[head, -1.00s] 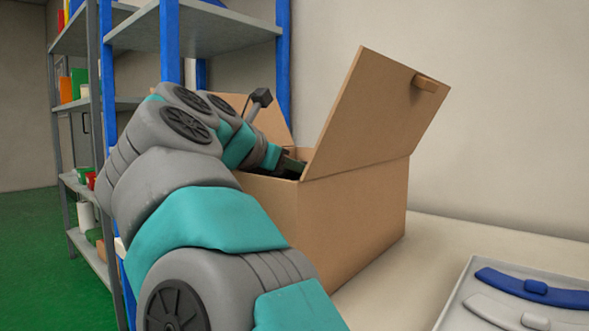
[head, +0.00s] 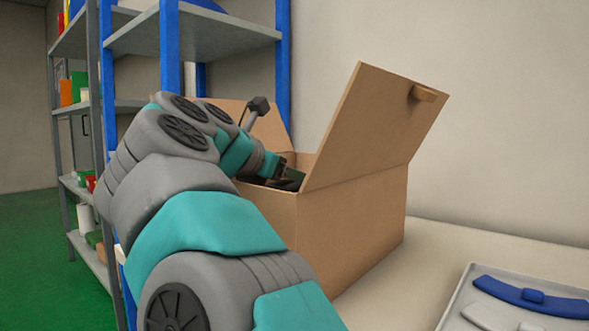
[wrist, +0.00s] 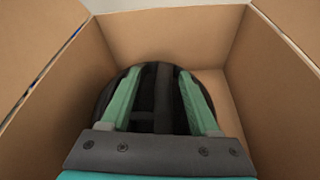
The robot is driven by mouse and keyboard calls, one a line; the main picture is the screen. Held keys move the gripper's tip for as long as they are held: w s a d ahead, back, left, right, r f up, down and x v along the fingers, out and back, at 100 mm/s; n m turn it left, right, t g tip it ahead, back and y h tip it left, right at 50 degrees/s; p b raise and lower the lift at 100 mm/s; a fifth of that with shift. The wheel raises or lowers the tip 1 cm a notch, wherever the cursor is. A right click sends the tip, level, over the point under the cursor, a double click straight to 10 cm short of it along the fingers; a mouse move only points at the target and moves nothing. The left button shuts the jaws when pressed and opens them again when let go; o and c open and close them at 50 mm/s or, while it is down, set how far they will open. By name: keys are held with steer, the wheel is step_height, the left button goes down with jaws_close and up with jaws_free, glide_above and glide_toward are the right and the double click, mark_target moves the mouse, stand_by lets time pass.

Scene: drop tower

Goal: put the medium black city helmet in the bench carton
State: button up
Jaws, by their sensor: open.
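The bench carton (head: 345,225) stands on the bench with its flaps up, and its inside fills the wrist view, where a cardboard wall (wrist: 165,38) shows. The black helmet (wrist: 155,88) is inside the carton, a dark rounded shape below my gripper. My gripper (wrist: 158,88) reaches into the carton from above, its two green fingers apart over the helmet. In the head view a bit of dark helmet (head: 290,181) shows at the carton's opening. Whether the helmet rests on the carton floor cannot be told. My arm hides the carton's left side.
A grey tray (head: 453,318) with a blue curved piece (head: 530,296) and pale pieces lies on the bench at the lower right. The carton's flap (head: 375,125) stands up on the right. Blue-posted shelving (head: 195,35) stands behind on the left.

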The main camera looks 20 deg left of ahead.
steer(key=v, duration=1.2)
steer(key=shift+d+r, duration=0.15)
steer(key=shift+r, duration=0.2)
